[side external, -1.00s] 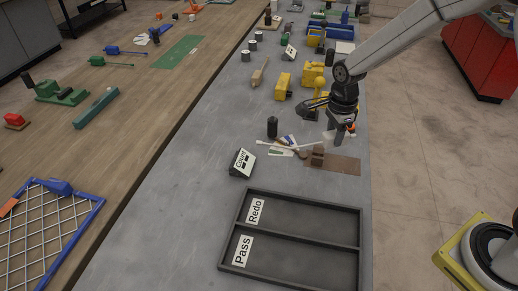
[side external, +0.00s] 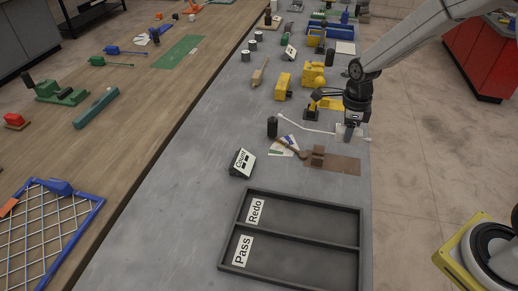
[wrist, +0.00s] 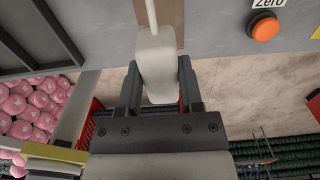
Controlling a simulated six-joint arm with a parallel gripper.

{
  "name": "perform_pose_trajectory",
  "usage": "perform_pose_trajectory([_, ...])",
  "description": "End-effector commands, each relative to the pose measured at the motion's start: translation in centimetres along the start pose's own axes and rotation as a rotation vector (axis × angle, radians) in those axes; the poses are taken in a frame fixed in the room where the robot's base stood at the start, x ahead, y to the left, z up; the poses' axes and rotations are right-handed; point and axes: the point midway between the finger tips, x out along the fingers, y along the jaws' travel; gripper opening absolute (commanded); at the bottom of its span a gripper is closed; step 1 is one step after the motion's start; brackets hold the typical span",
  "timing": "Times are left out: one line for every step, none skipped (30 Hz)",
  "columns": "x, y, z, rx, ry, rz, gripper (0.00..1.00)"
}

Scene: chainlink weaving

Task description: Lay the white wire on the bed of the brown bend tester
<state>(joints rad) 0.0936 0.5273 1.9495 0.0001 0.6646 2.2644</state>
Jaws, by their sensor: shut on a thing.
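My gripper (side external: 347,138) is shut on the white wire (side external: 310,129) by a pale block-like part near the wire's right end. The wire stretches left from the jaws, with a bend near its far end. In the wrist view my gripper (wrist: 158,88) has the pale block between its fingers, and a thin piece of the white wire (wrist: 151,12) runs out of the top of the picture. The brown bend tester (side external: 335,164) lies on the grey bench, nearer the camera than the gripper. It has a flat plate, small brown blocks and a handle at its left.
A dark tray (side external: 290,240) marked Redo and Pass stands in front of the tester. A Count box (side external: 242,163) and a dark cylinder (side external: 272,127) are to the left. Yellow devices (side external: 313,75) stand behind. The wrist view shows an orange button (wrist: 264,28) marked Zero.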

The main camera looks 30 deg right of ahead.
Motion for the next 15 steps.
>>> perform_pose_trajectory([0.0,0.0,0.0,0.000,-0.001,0.000,0.00])
perform_pose_trajectory([0.1,0.0,0.0,0.000,0.000,0.000,0.00])
perform_pose_trajectory([0.2,0.0,0.0,0.000,0.000,0.000,0.00])
perform_pose_trajectory([0.3,0.0,0.0,-0.001,0.000,0.000,0.00])
perform_pose_trajectory([0.3,0.0,0.0,-0.001,0.000,0.000,0.00])
perform_pose_trajectory([0.5,0.0,0.0,-0.001,0.000,0.000,0.00])
perform_pose_trajectory([0.6,0.0,0.0,-0.001,0.000,0.000,0.00])
perform_pose_trajectory([0.8,0.0,0.0,-0.001,0.000,0.000,0.00])
perform_pose_trajectory([1.0,0.0,0.0,-0.001,0.000,0.000,0.00])
perform_pose_trajectory([1.2,0.0,0.0,-0.001,0.000,0.001,0.00])
perform_pose_trajectory([1.4,0.0,0.0,-0.001,0.001,0.001,0.00])
perform_pose_trajectory([1.7,0.0,0.0,-0.001,0.001,0.001,0.00])
perform_pose_trajectory([1.9,0.0,0.0,-0.001,0.000,0.001,0.00])
perform_pose_trajectory([2.1,0.0,0.0,-0.001,0.000,0.001,0.00])
perform_pose_trajectory([2.4,0.0,0.0,-0.001,0.001,0.001,0.00])
